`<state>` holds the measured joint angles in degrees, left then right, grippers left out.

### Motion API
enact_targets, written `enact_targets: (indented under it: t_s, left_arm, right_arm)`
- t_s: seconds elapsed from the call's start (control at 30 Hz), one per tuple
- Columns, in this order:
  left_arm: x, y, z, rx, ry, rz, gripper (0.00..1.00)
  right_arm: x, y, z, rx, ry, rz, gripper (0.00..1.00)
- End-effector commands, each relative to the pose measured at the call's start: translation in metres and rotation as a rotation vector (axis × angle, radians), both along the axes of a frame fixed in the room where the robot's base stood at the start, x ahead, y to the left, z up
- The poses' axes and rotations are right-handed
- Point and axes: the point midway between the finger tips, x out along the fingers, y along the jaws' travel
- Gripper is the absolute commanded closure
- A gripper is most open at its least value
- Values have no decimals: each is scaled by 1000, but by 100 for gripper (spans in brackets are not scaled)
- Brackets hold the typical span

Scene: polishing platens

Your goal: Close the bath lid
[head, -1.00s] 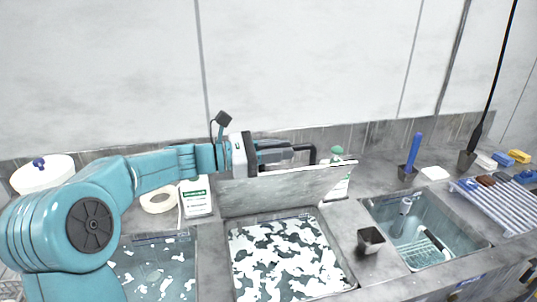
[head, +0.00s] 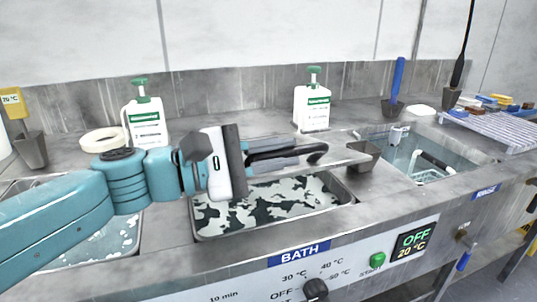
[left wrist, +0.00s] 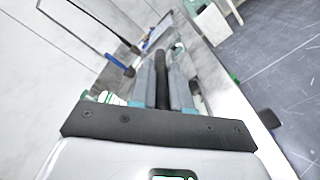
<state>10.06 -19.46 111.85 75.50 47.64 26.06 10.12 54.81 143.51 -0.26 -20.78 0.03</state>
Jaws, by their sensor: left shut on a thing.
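The bath (head: 348,201) is a steel basin sunk in the counter, above the BATH label, with white patches floating on dark liquid. My left gripper (head: 298,156) is shut on the lid's black handle (head: 316,152). In the left wrist view the dark handle (left wrist: 162,62) runs between the fingers (left wrist: 163,85). My gripper body hides the lid's left part. My right gripper is not in view.
White bottles with green tops stand behind, at left (head: 146,125) and right (head: 312,108). The rinse basin (head: 425,165) lies further right. Control knobs (head: 315,290) are on the front panel.

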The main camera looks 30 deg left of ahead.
Motion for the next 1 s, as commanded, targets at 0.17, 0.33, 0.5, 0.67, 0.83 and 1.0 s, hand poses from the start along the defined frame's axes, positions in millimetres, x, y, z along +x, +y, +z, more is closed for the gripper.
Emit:
enact_targets:
  t_s: [0.17,0.33,0.5,0.67,0.83,1.0]
  left_arm:
    - [-6,-9,-35,58,-48,-1,100]
    - [-8,-12,-48,94,-76,1,100]
    - [-9,-14,-53,113,-89,1,100]
    - [-9,-14,-53,118,-92,2,100]
    - [-9,-14,-53,118,-92,2,100]
    - [-9,-13,-53,117,-92,2,60]
  right_arm:
    - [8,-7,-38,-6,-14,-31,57]
    - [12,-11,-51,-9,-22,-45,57]
    - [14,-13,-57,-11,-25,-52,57]
    - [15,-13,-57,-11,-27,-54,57]
    - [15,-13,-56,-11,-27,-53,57]
    - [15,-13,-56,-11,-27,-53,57]
